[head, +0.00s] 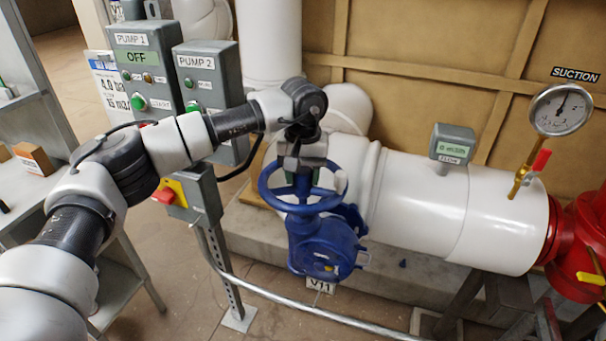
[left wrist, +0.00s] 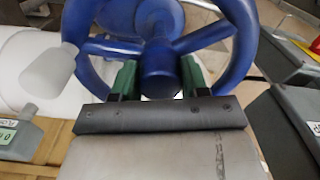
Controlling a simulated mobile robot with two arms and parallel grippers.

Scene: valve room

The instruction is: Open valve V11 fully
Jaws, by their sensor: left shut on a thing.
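Valve V11 is a blue valve with a gearbox body (head: 320,250) and a blue spoked handwheel (head: 300,209) on top. A white V11 tag (head: 321,284) hangs below. My left gripper (head: 302,180) reaches down onto the wheel's middle. In the left wrist view its green fingers (left wrist: 158,78) stand on either side of the hub of the handwheel (left wrist: 160,60), shut on it. A pale handle knob (left wrist: 48,72) sits on the rim. The arm hides part of the wheel's far side in the head view. My right gripper is not in view.
Grey PUMP 1 (head: 147,65) and PUMP 2 (head: 205,75) boxes stand close behind my left arm; PUMP 1 reads OFF. A white pipe (head: 420,205) with a flow display (head: 454,144) runs right to a suction gauge (head: 561,109) and red fitting (head: 580,245). A metal rail crosses in front.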

